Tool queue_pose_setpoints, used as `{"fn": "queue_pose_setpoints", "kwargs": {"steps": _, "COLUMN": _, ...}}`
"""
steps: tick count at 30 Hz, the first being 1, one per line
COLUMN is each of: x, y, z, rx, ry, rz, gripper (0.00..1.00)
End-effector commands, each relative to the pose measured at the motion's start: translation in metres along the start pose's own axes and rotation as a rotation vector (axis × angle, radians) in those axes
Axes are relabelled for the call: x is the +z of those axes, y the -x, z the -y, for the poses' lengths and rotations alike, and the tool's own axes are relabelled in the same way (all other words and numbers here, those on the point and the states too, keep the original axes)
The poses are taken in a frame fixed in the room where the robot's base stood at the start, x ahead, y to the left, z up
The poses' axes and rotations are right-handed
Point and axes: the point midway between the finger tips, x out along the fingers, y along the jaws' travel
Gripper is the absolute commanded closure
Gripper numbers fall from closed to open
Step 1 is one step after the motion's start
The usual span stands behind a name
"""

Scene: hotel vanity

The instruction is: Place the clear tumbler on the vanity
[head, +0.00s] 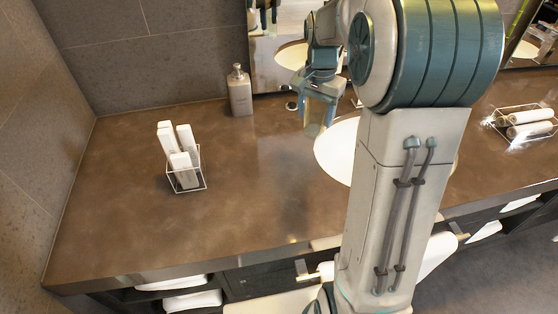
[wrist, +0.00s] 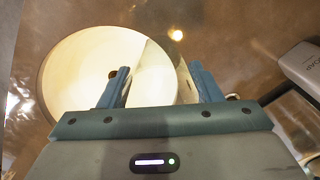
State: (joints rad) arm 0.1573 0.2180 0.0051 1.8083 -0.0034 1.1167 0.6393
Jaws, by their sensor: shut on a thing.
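My gripper (head: 320,98) is over the back of the brown vanity top (head: 240,195), at the left edge of the sink. Its fingers also show in the wrist view (wrist: 163,84), set apart with a see-through thing between them. This is the clear tumbler (wrist: 160,70), faint against the white sink behind it. In the head view the tumbler (head: 314,127) shows as a pale shape below the fingers. I cannot tell whether its base touches the vanity.
The white round sink (head: 332,150) is partly hidden by my arm. A soap dispenser (head: 240,92) stands at the back wall. A wire holder (head: 187,187) with white cartons stands at left. A wire tray (head: 520,134) with rolled towels lies at right. The middle-left counter is clear.

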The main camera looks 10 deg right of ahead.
Motion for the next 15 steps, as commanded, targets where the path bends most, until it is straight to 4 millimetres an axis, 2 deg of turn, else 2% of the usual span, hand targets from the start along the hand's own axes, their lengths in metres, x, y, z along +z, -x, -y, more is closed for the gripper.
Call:
{"fn": "queue_pose_setpoints", "kwargs": {"steps": 9, "x": 0.07, "y": -0.039, "z": -0.001, "rx": 0.002, "ry": 0.008, "rz": 0.002, "gripper": 0.68}}
{"fn": "queue_pose_setpoints", "kwargs": {"steps": 15, "x": 0.097, "y": -0.056, "z": -0.001, "rx": 0.0, "ry": 0.006, "rz": 0.001, "gripper": 0.68}}
